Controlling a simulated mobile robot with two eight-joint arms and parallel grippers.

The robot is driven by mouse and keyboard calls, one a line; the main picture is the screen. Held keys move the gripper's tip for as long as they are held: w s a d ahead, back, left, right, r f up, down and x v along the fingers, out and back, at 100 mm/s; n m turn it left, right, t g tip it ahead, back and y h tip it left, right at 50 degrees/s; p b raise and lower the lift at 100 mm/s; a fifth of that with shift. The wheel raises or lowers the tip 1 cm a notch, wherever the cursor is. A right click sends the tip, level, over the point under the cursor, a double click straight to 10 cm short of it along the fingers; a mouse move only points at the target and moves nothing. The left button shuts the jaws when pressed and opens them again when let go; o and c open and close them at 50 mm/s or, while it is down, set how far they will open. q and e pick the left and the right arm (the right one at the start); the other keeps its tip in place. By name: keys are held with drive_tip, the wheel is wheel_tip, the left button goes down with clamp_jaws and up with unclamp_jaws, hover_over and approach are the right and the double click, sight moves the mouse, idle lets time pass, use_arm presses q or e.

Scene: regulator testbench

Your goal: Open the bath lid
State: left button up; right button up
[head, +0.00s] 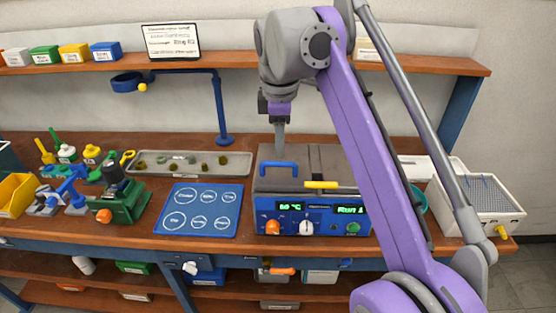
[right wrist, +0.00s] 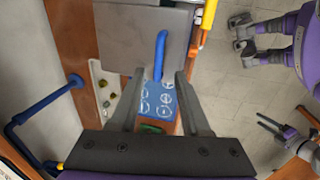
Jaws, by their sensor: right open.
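The bath (head: 314,215) is a blue box with a lit display and knobs on its front, on the bench right of centre. Its grey lid (head: 322,160) lies flat and closed on top. A blue bar handle (head: 279,167) stands on the lid's left part; it also shows in the right wrist view (right wrist: 160,55). My right gripper (head: 279,150) points down over the lid, just behind the handle in the head view. In the right wrist view its open fingers (right wrist: 159,76) stand on either side of the handle's line, holding nothing. Contact cannot be told.
A blue mat with white circles (head: 200,210) and a grey tray (head: 190,163) lie to the left. A white basket (head: 478,205) stands to the right. Purple and grey parts of mine show at the wrist view's right.

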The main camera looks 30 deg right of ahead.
sight(280, 164)
drive_tip(key=f, duration=0.4)
drive_tip(key=w+f+b, duration=0.1)
drive_tip(key=shift+w+d+f, duration=0.1)
drive_tip(key=shift+d+f, duration=0.25)
drive_tip(key=shift+f, duration=0.05)
clamp_jaws()
idle(1.0)
